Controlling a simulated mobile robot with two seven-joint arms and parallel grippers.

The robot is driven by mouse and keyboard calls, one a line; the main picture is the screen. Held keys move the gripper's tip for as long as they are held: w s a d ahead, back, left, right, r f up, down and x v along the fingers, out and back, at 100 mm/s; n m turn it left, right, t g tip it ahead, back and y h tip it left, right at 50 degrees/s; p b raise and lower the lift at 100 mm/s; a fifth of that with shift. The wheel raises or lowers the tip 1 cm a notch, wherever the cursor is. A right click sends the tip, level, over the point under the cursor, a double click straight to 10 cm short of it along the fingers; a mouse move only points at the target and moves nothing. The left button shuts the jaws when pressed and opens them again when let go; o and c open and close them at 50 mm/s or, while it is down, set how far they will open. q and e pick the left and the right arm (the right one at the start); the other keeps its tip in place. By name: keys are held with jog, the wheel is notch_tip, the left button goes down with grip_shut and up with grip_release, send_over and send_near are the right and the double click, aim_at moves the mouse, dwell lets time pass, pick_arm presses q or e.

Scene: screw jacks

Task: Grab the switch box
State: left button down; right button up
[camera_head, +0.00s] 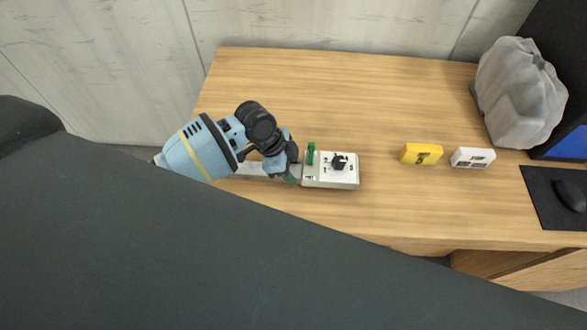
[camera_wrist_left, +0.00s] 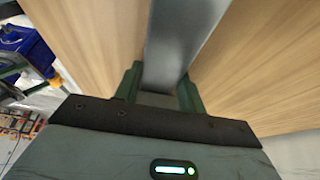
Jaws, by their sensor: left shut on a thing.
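The switch box (camera_head: 345,181) is a pale box with a black rotary knob on top and small dark markings, on the wooden table in the head view. My left gripper (camera_head: 302,167) is at its left end, with one green finger at the far edge and the other at the lower left. In the left wrist view the green fingers of my left gripper (camera_wrist_left: 160,88) are closed against both sides of a grey smooth body, the switch box (camera_wrist_left: 172,50). The contact on the near side is partly hidden in the head view. My right gripper is not in view.
A yellow box (camera_head: 421,154) and a white socket-like box (camera_head: 472,158) lie to the right on the table (camera_head: 330,85). A grey wrapped lump (camera_head: 520,92), a dark monitor and a black mat with a mouse (camera_head: 569,195) are at far right. The table's back middle is clear.

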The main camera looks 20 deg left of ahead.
pick_arm(q)
jog(key=shift+w+r, duration=0.1)
jog(key=shift+r, duration=0.05)
jog(key=shift+r, duration=0.6)
notch_tip(320, 180, up, 2)
jog(key=shift+r, duration=0.25)
jog(key=s+d, duration=0.2)
jog(key=s, duration=0.2)
jog(key=s+d, duration=0.2)
jog(key=s, duration=0.3)
jog(key=s+d+r, duration=0.1)
jog(key=s+d, duration=0.1)
jog(key=s, duration=0.2)
jog(key=shift+s+p, duration=0.3)
jog(key=shift+p, duration=0.1)
jog(key=shift+s+d+r, duration=0.1)
jog(key=shift+s+d, duration=0.15)
jog(key=shift+s, duration=0.35)
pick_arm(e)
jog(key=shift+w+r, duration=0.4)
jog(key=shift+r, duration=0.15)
